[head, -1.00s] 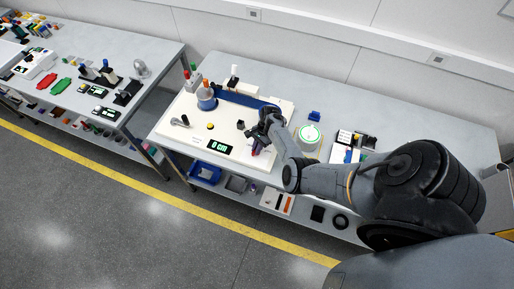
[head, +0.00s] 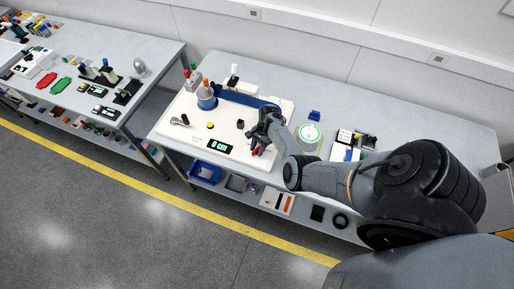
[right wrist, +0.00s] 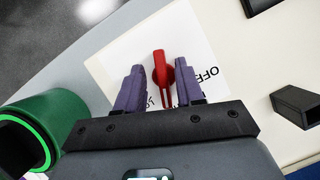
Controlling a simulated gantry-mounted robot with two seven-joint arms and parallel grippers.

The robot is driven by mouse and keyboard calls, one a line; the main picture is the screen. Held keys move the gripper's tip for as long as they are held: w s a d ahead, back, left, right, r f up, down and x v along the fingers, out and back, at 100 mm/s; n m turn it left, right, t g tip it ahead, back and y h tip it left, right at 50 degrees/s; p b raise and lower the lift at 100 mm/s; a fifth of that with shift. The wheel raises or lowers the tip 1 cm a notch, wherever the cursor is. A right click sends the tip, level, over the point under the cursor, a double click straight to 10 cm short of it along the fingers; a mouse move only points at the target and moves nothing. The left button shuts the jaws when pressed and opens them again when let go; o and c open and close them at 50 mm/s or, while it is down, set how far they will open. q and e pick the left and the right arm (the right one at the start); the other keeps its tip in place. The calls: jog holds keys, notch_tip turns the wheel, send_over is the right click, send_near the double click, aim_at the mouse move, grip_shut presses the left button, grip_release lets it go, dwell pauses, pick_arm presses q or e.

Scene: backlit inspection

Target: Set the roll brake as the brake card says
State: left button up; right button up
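A red lever (right wrist: 162,72) stands on a white printed sheet (right wrist: 200,38) in the right wrist view. The letters OFF show to the right of the lever, and other print is partly hidden by a finger. My right gripper (right wrist: 160,76) is open, with one purple finger on each side of the lever and a gap visible on both sides. In the head view my right gripper (head: 259,147) is over the front right part of the pale board (head: 184,139). My left gripper is not in view. I cannot read a brake card in either view.
A small display (head: 219,146) is at the board's front edge.

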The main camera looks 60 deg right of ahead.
jog(key=shift+w+r, duration=0.1)
jog(key=shift+r, duration=0.1)
jog(key=shift+d+r, duration=0.3)
jog(key=shift+r, duration=0.25)
jog(key=v, duration=0.9)
jog(key=shift+r, duration=0.2)
jog(key=shift+d, duration=0.1)
